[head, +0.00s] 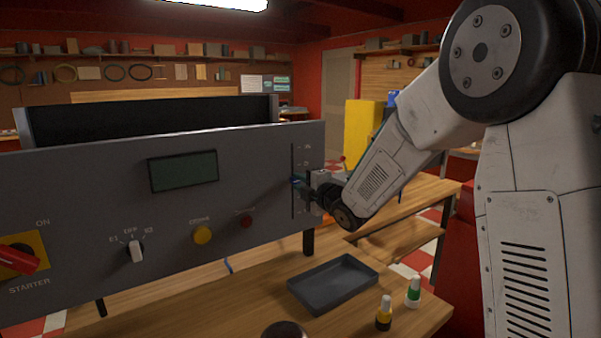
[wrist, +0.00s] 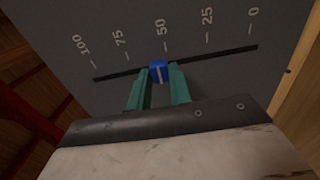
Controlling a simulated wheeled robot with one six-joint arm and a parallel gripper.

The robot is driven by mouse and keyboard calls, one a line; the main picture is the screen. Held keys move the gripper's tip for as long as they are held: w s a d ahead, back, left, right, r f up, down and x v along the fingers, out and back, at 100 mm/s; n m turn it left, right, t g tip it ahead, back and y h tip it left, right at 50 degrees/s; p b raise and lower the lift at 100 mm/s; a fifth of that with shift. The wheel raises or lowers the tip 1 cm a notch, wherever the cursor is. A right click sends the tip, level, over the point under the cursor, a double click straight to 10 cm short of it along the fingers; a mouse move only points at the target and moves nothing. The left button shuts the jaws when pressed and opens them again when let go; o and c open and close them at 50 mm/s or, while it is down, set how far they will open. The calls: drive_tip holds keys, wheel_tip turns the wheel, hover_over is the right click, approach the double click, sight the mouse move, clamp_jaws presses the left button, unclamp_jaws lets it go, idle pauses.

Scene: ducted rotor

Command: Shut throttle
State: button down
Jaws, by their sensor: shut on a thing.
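The throttle is a blue slider knob (wrist: 158,72) on a straight slot in the grey panel (wrist: 110,28). In the wrist view it stands at about the 50 mark, with 100 at the left end and 0 at the right end. My gripper (wrist: 158,84) has its two green fingers on either side of the knob and is shut on it. In the head view my gripper (head: 303,187) reaches the slot at the panel's right end, and a bit of the blue knob (head: 295,181) shows there.
A dark tray (head: 333,284) and two small bottles (head: 384,313) stand on the wooden bench (head: 250,300).

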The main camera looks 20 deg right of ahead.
wheel_tip(320, 180, down, 12)
drive_tip(key=shift+s+r, duration=0.1)
idle(0.4)
drive_tip(key=c, duration=1.3)
unclamp_jaws()
drive_tip(key=shift+s, duration=0.1)
approach(292, 216)
drive_tip(key=shift+v, duration=1.05)
drive_tip(key=shift+d+r, duration=0.1)
drive_tip(key=shift+d, duration=0.05)
